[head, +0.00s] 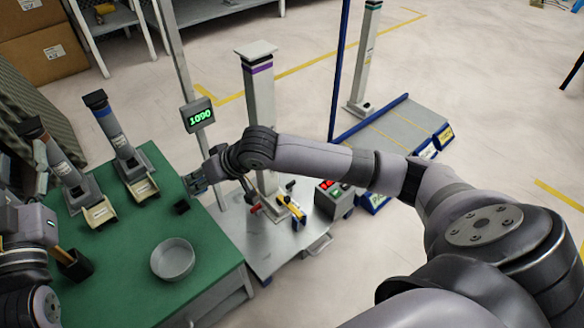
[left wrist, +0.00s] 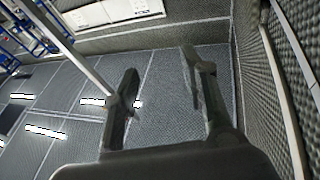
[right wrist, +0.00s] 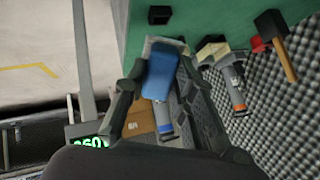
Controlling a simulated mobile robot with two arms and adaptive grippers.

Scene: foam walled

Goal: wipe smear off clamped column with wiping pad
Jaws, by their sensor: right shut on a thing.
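A pale upright column (head: 258,95) with a purple band stands on a metal plate, with red-and-yellow clamps (head: 288,203) near its foot. I cannot make out a smear; my right forearm crosses in front of its lower part. My right gripper (head: 192,182) is left of the column, above the edge of the green table. In the right wrist view, it is shut on a blue pad (right wrist: 164,72), held between its fingers. My left gripper (head: 40,165) is at the left edge, pointing up; in the left wrist view its fingers (left wrist: 158,80) are apart and empty.
A display post (head: 197,115) rises beside the column. A second column (head: 365,60) stands behind. Open floor lies right.

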